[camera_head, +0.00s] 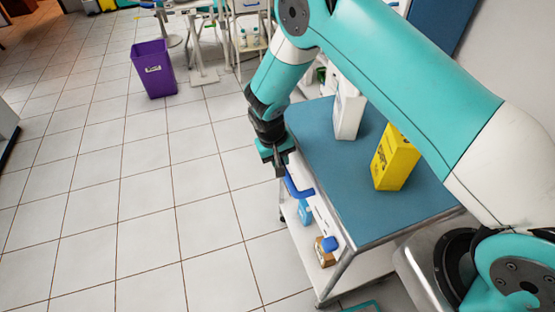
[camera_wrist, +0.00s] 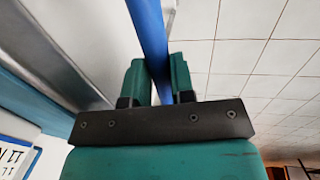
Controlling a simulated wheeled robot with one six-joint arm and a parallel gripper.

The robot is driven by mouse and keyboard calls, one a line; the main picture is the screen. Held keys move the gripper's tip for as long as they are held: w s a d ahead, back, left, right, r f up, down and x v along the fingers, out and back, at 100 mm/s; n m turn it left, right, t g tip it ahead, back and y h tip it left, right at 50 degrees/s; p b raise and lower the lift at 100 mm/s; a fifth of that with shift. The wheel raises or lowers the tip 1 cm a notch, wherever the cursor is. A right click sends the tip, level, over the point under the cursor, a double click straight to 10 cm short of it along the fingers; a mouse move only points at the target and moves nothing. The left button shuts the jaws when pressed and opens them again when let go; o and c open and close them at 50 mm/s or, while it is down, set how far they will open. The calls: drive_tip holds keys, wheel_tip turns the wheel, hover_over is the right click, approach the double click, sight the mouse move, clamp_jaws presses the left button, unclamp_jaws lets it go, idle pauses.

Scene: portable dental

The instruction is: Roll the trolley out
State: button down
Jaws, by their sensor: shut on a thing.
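The trolley (camera_head: 345,205) has a blue top and a lower shelf. It stands on the tiled floor in the middle right of the head view, below my arm. A blue handle (camera_head: 297,186) sits at its left side, and it crosses the wrist view as a blue bar (camera_wrist: 148,35). My gripper (camera_head: 281,168) is shut on this handle. In the wrist view its two fingers (camera_wrist: 160,82) stand on either side of the bar. My arm hides part of the trolley's far end.
A yellow box (camera_head: 394,160) and a white box (camera_head: 347,110) stand on the trolley top. A blue item (camera_head: 305,211) and a brown item (camera_head: 325,252) are on the lower shelf. A purple bin (camera_head: 153,70) stands at the upper left. The floor left of the trolley is clear.

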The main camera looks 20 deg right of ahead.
drive_tip(key=shift+s+a, duration=0.15)
drive_tip(key=shift+a, duration=0.3)
drive_tip(key=c, duration=1)
unclamp_jaws()
drive_tip(key=shift+a, duration=0.1)
drive_tip(key=shift+o, duration=0.2)
drive_tip(key=shift+r, duration=0.1)
drive_tip(key=a+r, duration=0.3)
drive_tip(key=r, duration=1.4)
drive_tip(key=shift+b, duration=0.45)
